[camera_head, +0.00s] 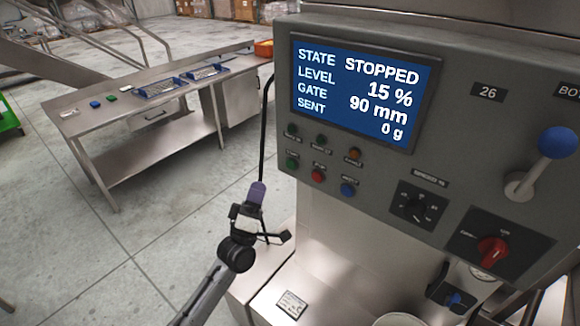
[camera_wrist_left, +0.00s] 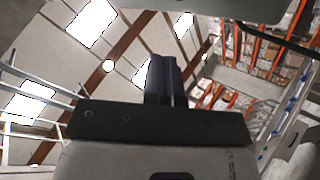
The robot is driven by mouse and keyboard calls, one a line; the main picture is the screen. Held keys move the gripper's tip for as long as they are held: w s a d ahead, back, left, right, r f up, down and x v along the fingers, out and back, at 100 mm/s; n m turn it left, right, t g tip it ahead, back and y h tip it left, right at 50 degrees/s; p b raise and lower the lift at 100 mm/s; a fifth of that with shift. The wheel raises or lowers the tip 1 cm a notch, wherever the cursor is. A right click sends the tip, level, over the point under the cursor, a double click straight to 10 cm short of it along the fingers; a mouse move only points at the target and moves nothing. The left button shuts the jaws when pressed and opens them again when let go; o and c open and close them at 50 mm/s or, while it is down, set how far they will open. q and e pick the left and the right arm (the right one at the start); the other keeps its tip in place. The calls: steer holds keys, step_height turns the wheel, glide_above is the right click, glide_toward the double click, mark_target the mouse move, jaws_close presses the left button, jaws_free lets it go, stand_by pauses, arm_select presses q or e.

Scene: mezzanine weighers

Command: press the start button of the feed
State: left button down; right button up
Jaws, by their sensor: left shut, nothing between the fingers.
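The grey control panel has a lower row of small buttons: a green button (camera_head: 292,163) at the left, a red button (camera_head: 319,176) in the middle and a blue button (camera_head: 348,189) at the right. Their labels are too small to read. The screen (camera_head: 366,92) reads STATE STOPPED, LEVEL 15 %, GATE 90 mm, SENT 0 g. My left gripper (camera_head: 257,190) points upward, left of and below the green button, apart from the panel in the picture. Its fingers are together and empty, also in the left wrist view (camera_wrist_left: 165,78). My right gripper is not in view.
A row of small lamps (camera_head: 322,142) sits above the buttons. A black knob (camera_head: 415,208), a red rotary switch (camera_head: 492,250) and a blue-ball lever (camera_head: 557,143) are to the right. A steel table (camera_head: 130,115) stands at the back left. Open floor lies between.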

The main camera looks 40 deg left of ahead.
mark_target(291, 165)
arm_select(q)
steer(key=w+b, duration=0.3)
steer(key=w, duration=0.5)
steer(key=shift+d+b, duration=0.2)
steer(key=shift+b, duration=0.1)
stand_by(0.9)
stand_by(0.8)
steer(key=shift+w, duration=0.2)
steer(key=shift+w, duration=0.25)
